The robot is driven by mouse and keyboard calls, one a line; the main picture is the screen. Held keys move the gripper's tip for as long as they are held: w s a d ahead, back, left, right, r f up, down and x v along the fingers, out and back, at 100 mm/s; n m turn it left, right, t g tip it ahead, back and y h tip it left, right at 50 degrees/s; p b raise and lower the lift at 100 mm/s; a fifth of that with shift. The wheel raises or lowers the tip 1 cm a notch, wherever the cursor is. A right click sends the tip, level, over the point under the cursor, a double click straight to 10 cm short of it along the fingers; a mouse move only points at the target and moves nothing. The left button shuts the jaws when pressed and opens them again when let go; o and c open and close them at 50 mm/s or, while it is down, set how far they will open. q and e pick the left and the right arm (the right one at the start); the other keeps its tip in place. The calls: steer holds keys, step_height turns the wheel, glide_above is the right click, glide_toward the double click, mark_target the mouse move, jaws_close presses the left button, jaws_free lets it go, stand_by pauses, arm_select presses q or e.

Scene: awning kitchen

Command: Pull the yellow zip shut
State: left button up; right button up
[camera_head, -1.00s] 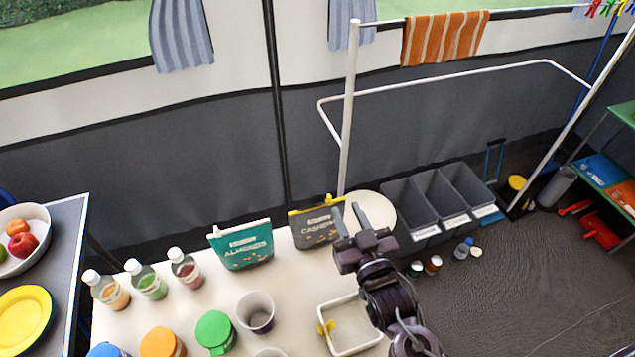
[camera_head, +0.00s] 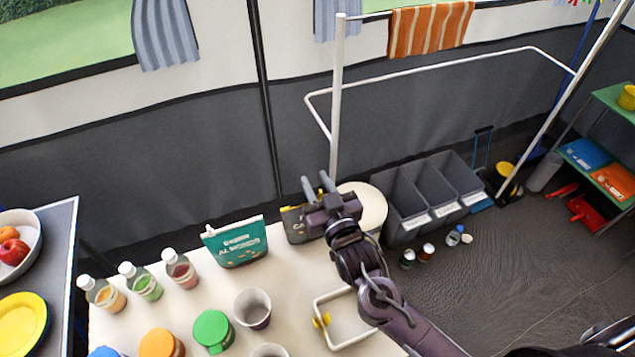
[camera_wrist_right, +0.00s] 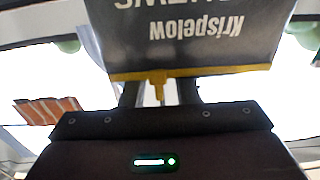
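The dark grey cashew pouch (camera_head: 296,226) stands at the back of the white table, partly hidden behind my right gripper (camera_head: 317,186). In the right wrist view the pouch (camera_wrist_right: 195,35) appears upside down with its yellow zip (camera_wrist_right: 225,71) along its edge. A yellow pull tab (camera_wrist_right: 158,88) sticks out from the zip, between the two dark fingers of my right gripper (camera_wrist_right: 159,93). The fingers stand apart with gaps on both sides of the tab. My left gripper is not in view.
A teal almonds pouch (camera_head: 236,243) stands just left of the cashew pouch. Several bottles (camera_head: 145,282), lidded jars and cups stand further left. A white-rimmed tray (camera_head: 345,318) lies under my right arm. Grey bins (camera_head: 410,195) and a round white top (camera_head: 370,205) are to the right.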

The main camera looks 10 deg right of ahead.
jaws_close()
steer(key=shift+a, duration=0.1)
steer(key=s+a, duration=0.1)
steer(key=a, duration=0.6)
steer(key=shift+s+p, duration=0.2)
steer(key=shift+p, duration=0.1)
jaws_free()
